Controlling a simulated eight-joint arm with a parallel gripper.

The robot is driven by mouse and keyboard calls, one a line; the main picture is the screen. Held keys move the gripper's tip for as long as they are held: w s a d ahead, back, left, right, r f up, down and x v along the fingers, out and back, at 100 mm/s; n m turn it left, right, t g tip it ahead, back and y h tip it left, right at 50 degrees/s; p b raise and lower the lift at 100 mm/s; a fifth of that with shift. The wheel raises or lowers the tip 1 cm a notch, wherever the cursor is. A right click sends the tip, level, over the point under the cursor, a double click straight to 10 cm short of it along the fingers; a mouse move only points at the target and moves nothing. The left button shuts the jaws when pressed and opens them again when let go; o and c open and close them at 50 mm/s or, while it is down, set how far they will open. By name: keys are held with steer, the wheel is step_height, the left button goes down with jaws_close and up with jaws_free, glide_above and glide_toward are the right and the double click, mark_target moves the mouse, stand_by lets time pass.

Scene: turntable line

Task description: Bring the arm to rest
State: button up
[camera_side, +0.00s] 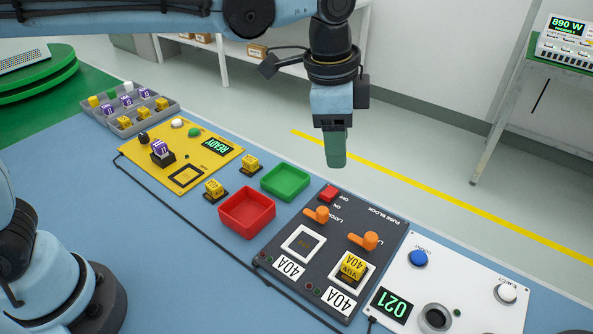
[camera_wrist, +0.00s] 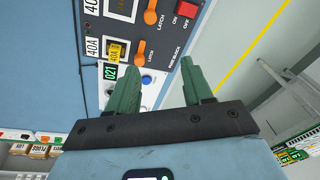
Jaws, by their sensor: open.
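My gripper (camera_side: 335,150) hangs pointing down, high over the back edge of the bench, behind the fuse block panel. In the wrist view my gripper (camera_wrist: 160,80) shows two green fingers spread apart with nothing between them. The dark fuse block panel (camera_side: 283,243) lies below it with two orange latches, a red switch and two sockets. A yellow 40A fuse (camera_side: 353,266) sits in the right socket. The left socket (camera_side: 303,243) looks empty. The fuse also shows in the wrist view (camera_wrist: 114,51).
A red tray (camera_side: 247,224) and a green tray (camera_side: 285,194) stand left of the panel, beside two yellow blocks on dark bases. A yellow panel (camera_side: 210,160) reads READY. A grey sectioned tray (camera_side: 130,128) holds several blocks. A white panel (camera_side: 470,290) reads 021. The air around my gripper is clear.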

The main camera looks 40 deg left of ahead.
steer(key=s+a+f+n+t, duration=0.2)
steer(key=s+a+n, duration=0.3)
steer(key=a, duration=0.5)
steer(key=s+a+f+n+t, duration=0.2)
steer(key=s+a+n, duration=0.4)
steer(key=a, duration=0.5)
steer(key=shift+a+f+n+t+y, duration=0.3)
steer(key=shift+n+t+y, duration=0.1)
steer(key=shift+n+t, duration=0.35)
